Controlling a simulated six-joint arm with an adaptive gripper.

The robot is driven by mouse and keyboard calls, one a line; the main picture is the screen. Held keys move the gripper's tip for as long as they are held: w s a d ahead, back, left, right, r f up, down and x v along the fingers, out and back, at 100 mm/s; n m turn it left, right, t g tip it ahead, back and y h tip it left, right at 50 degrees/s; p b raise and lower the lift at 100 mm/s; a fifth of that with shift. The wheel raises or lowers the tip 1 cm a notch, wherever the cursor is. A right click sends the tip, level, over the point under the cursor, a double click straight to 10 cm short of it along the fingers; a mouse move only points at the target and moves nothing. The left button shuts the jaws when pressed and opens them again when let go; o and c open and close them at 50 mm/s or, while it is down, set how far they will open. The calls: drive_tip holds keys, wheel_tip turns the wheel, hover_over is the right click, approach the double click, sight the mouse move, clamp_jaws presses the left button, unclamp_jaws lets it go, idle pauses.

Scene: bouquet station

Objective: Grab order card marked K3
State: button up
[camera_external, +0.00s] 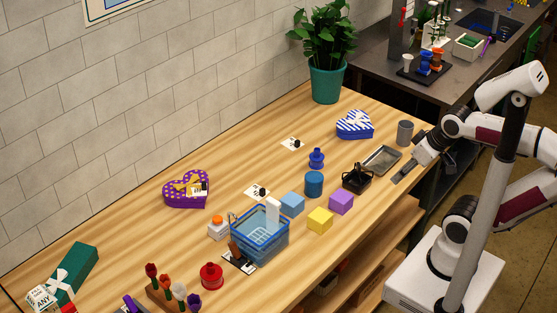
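Several small white cards with dark marks lie about, and their marks are too small to read, so I cannot tell which is K3. One card (292,144) lies on the table toward the back. Another card (257,191) lies behind the blue basket. A card (239,263) lies in front of the basket, partly covered. A card-like piece (197,188) rests on the purple heart box. A printed white piece (40,297) is at the far left. My gripper (403,173) is at the table's right edge, away from these cards; its opening is unclear.
The blue basket (262,240) and coloured blocks (320,220) fill the middle. A metal tray (382,158), grey cup (405,133) and black holder (356,178) stand near my gripper. A potted plant (327,80) stands by the wall.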

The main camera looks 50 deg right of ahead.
drive_tip(key=w+d+r+n+t+h, duration=0.15)
drive_tip(key=w+r+n, duration=0.3)
drive_tip(key=w, duration=0.45)
drive_tip(key=w+d+r+n+t, duration=0.3)
drive_tip(key=w+r, duration=0.2)
drive_tip(key=w, duration=0.4)
drive_tip(key=w+d+r+n+t+h, duration=0.15)
drive_tip(key=w+r+n, duration=0.25)
drive_tip(key=w, duration=0.5)
drive_tip(key=w+a+r+n+t+y, duration=0.2)
drive_tip(key=w+n+y, duration=0.1)
drive_tip(key=w+n, duration=0.5)
drive_tip(key=w+a+r+n+t+y, duration=0.2)
drive_tip(key=w+n, duration=0.4)
drive_tip(key=w, duration=0.4)
drive_tip(key=w+a+f+n+g+y, duration=0.1)
drive_tip(key=w+a+f+n+y, duration=0.4)
drive_tip(key=n, duration=0.3)
drive_tip(key=n+g+y, duration=0.6)
drive_tip(key=n+g, duration=0.9)
drive_tip(key=n, duration=0.6)
approach(256, 190)
drive_tip(key=s, duration=0.1)
drive_tip(key=s+r, duration=0.1)
drive_tip(key=s+a, duration=0.1)
drive_tip(key=shift+s+r+m, duration=0.1)
drive_tip(key=shift+r+m, duration=0.05)
drive_tip(key=shift+m, duration=0.1)
drive_tip(key=shift+s+f+y, duration=0.2)
drive_tip(key=shift+y, duration=0.1)
